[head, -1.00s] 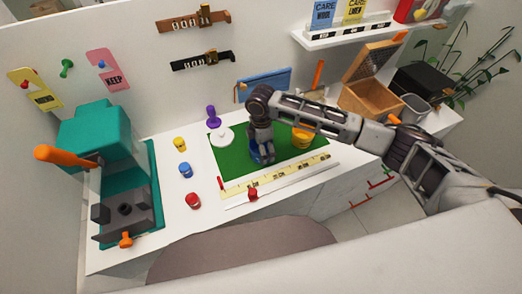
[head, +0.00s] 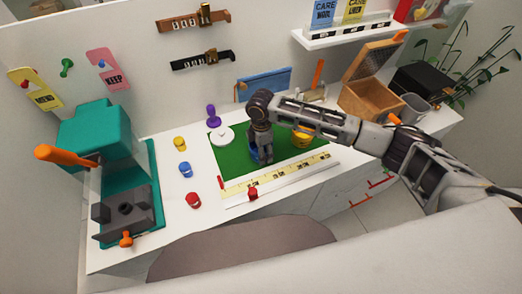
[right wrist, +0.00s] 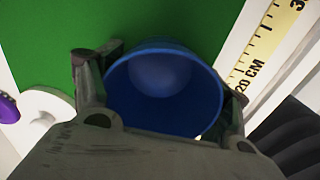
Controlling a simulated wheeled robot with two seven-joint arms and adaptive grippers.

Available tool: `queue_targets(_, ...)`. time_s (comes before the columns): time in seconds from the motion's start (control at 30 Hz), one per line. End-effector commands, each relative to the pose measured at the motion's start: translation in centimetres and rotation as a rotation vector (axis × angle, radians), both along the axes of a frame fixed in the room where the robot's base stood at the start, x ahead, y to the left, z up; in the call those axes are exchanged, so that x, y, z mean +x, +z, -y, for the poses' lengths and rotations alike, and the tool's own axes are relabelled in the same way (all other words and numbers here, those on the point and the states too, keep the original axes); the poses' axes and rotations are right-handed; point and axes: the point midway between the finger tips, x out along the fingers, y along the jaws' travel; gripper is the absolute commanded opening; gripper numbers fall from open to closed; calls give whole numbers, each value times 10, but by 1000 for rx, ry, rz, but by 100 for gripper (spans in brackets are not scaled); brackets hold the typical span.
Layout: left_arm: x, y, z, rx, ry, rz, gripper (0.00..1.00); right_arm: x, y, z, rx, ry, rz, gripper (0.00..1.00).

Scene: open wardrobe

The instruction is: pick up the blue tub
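The blue tub (right wrist: 165,90) is a round open tub, seen from above in the right wrist view. In the head view it stands at the green mat (head: 230,170), partly hidden by my right gripper (head: 262,156). My right gripper, also in the right wrist view (right wrist: 165,88), has one finger on each side of the tub. Both fingers appear to touch its wall, with no clear gap. I cannot tell whether the tub's base is off the mat. My left gripper is in neither view.
A yellow tub (head: 302,139) stands on the mat to the right. A ruler (head: 275,176) runs along the mat's front edge. A white disc (head: 222,136) and a purple stamp-like piece (head: 213,116) are to the left. Small yellow, blue and red pots stand left of the mat.

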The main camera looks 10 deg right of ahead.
Motion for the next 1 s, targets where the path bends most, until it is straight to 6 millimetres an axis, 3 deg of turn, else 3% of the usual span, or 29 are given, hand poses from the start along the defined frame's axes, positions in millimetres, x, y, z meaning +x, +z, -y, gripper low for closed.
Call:
queue_targets(0.1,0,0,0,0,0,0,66,-1,-1,0,-1,0,-2,50)
queue_targets(0.57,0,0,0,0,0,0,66,-1,2,0,-1,0,-3,50)
queue_targets(0.77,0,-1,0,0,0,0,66,0,19,0,1,1,0,50)
queue_targets(1.0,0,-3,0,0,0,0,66,0,54,0,1,0,1,50)
